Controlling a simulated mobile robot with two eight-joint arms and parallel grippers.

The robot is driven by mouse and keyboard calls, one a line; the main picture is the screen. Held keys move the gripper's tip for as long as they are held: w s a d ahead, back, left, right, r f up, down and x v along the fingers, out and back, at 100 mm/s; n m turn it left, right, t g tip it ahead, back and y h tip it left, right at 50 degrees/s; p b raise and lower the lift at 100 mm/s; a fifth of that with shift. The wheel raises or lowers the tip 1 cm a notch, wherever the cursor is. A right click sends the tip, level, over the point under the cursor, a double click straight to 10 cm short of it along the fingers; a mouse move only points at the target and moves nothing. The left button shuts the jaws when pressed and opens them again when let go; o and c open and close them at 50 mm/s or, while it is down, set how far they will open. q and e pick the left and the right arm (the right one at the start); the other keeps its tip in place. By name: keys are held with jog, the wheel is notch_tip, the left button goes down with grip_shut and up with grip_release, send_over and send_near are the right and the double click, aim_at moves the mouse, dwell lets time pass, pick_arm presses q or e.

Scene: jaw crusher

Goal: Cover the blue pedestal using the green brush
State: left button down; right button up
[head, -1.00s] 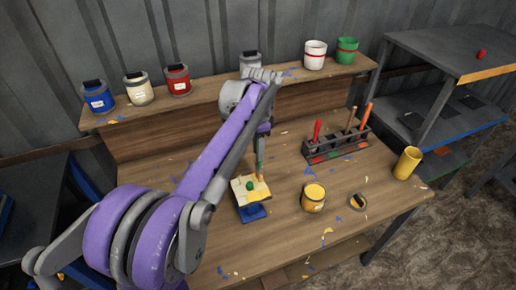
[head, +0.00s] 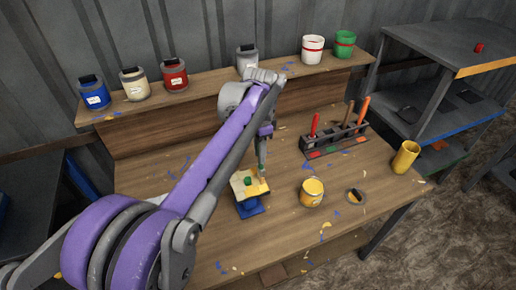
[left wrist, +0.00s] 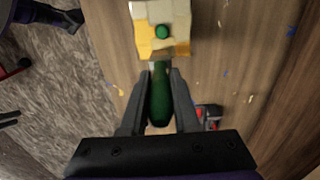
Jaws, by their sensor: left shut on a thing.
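The blue pedestal (head: 250,208) stands on the workbench, with a blue base and a top patched in cream and yellow. A small green knob (head: 248,181) sits on its top. The patched top also shows at the upper middle of the left wrist view (left wrist: 145,30). My left gripper (left wrist: 160,84) is shut on the handle of the green brush (left wrist: 161,103). The brush points at the pedestal top, its tip at or very near the edge; contact is unclear. In the head view, my left gripper (head: 264,142) is above and just behind the pedestal. My right gripper is not in view.
An open yellow paint can (head: 311,194) and a lid (head: 355,196) lie right of the pedestal. A brush rack (head: 335,142) and a yellow cup (head: 405,157) stand farther right. Several paint cans line the back shelf (head: 215,77). The bench front (head: 290,235) is mostly clear.

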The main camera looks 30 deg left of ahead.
pick_arm(q)
jog(key=shift+s+d, duration=0.5)
jog(key=shift+d, duration=0.1)
jog(key=shift+w+a, duration=0.45)
jog(key=shift+a, duration=0.1)
jog(key=shift+w+a+f, duration=0.1)
jog(key=shift+w+a, duration=0.95)
jog(key=shift+a, duration=0.2)
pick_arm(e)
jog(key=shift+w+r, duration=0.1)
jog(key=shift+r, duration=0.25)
pick_arm(q)
notch_tip(320, 180, up, 5)
jog(key=shift+w+r+p, duration=0.1)
jog(key=shift+p, duration=1.15)
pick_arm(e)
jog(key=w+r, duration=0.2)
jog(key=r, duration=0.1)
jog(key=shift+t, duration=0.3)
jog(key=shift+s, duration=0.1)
